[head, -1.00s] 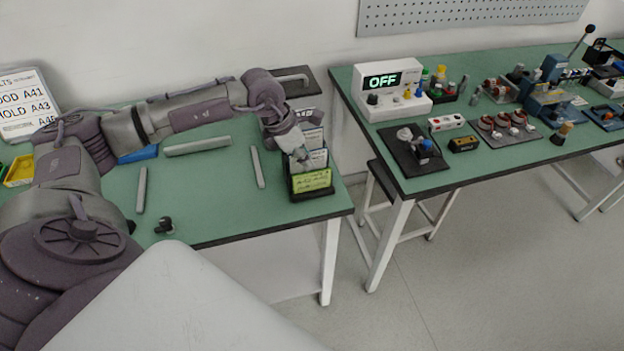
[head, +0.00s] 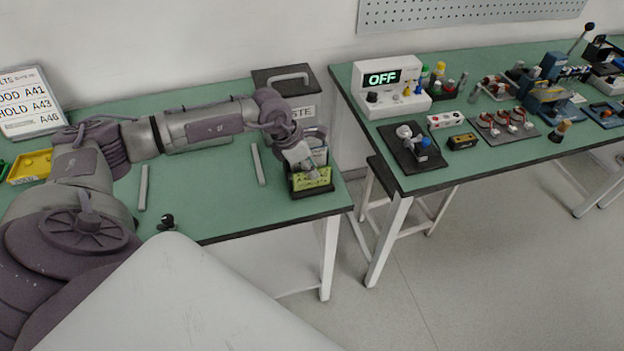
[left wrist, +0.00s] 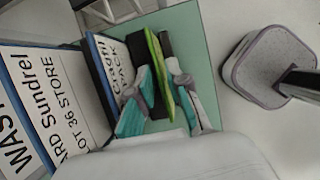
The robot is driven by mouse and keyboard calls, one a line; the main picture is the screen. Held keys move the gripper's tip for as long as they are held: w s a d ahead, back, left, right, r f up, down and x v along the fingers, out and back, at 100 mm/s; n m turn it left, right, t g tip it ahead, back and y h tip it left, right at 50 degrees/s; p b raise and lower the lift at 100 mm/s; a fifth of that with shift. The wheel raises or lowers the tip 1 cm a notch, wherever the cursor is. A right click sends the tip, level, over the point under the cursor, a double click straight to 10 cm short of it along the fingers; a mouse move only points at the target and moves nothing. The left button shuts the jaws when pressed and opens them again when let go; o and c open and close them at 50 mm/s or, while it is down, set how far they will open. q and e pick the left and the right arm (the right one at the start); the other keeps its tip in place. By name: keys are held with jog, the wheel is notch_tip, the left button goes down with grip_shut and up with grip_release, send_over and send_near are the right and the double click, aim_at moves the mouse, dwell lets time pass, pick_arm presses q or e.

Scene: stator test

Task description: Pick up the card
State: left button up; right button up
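A yellow-green card (head: 313,181) stands at the front of a black card holder (head: 312,194) near the right end of the left table. In the left wrist view the card (left wrist: 157,62) shows nearly edge-on as a green strip. My left gripper (head: 306,170) is just above and behind the card in the head view. In the left wrist view its two fingers (left wrist: 160,72) are apart, one on each side of the card, and I see no clear grip on it. White cards with blue edges (left wrist: 108,58) stand behind it in the holder. My right gripper is not in view.
A dark box with a handle (head: 285,82) stands behind the holder. Grey bars (head: 258,164) and a small black part (head: 166,222) lie on the green table. A gap separates it from the second table, which carries an OFF display box (head: 392,88).

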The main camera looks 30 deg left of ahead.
pick_arm(q)
jog(key=shift+f, duration=0.1)
jog(key=shift+c, duration=0.4)
grip_shut()
